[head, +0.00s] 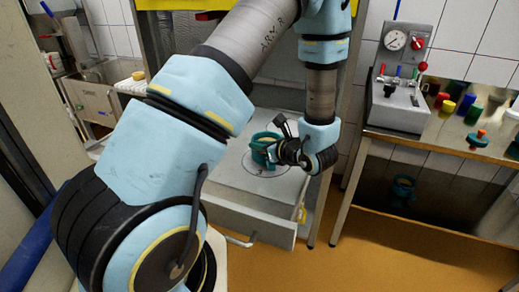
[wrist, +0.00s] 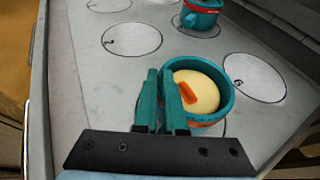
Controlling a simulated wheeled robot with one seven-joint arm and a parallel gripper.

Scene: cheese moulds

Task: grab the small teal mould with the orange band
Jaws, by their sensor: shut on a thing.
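A teal round mould (wrist: 229,92) stands at the right of my gripper in the wrist view. It holds a pale yellow rounded mass with an orange mark on it, and some orange shows low on its outside. My gripper (wrist: 160,72) is shut on the mould's near-left wall, with one finger at the outside and one at the inside of the rim. In the head view the mould (head: 259,151) is on the pale drawer surface, and my gripper (head: 283,137) is at its right side. Whether it touches the surface is hard to tell.
A second teal mould with a red band (wrist: 200,17) stands farther back on the same surface (wrist: 95,75), which has several marked circles. At right, a bench (head: 420,148) carries a gauge machine (head: 400,68), coloured pieces and a teal and orange item (head: 478,138).

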